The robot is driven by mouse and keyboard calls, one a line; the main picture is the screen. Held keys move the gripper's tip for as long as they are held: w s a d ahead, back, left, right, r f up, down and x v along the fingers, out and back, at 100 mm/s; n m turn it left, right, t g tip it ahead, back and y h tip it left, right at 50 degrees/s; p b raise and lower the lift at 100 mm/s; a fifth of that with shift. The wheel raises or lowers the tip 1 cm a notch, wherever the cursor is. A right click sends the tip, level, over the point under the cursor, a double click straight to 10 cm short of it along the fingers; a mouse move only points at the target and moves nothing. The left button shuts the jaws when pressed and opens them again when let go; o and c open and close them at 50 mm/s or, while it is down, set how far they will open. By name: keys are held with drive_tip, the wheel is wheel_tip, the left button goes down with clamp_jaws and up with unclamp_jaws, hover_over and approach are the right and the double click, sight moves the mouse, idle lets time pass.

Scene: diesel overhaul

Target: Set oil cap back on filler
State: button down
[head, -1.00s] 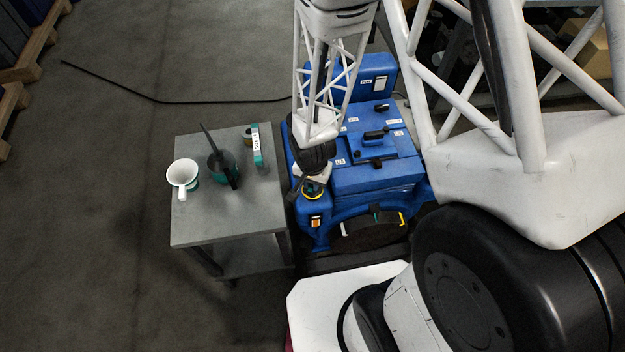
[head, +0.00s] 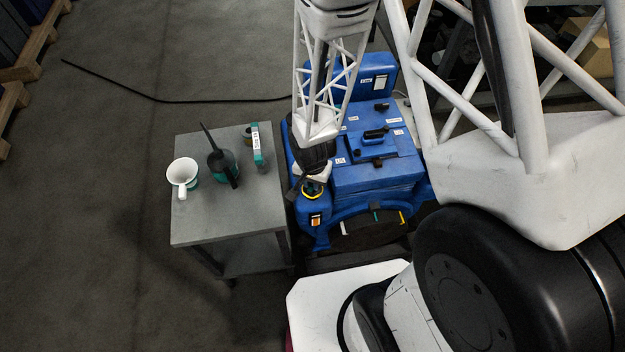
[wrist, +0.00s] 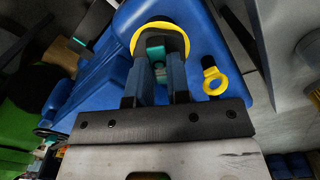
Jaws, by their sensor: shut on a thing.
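My gripper (head: 313,186) is low over the front left corner of the blue engine (head: 375,178). In the wrist view, its fingers (wrist: 157,66) are shut on the oil cap (wrist: 156,47), of which a small teal and dark part shows between them. I cannot tell whether this ring belongs to the cap or to the filler. The filler opening is hidden under the gripper, and I cannot tell whether the cap touches it.
A yellow loop handle (wrist: 215,81) stands on the engine beside the gripper. A grey table (head: 215,224) to the left holds a white funnel-like vessel (head: 183,173), a dark can with a long spout (head: 221,163) and a teal-and-white item (head: 258,147).

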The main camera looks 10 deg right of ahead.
drive_tip(key=shift+f, duration=0.4)
idle(0.7)
drive_tip(key=c, duration=1)
unclamp_jaws()
drive_tip(key=shift+r, duration=0.15)
drive_tip(key=shift+r, duration=3.75)
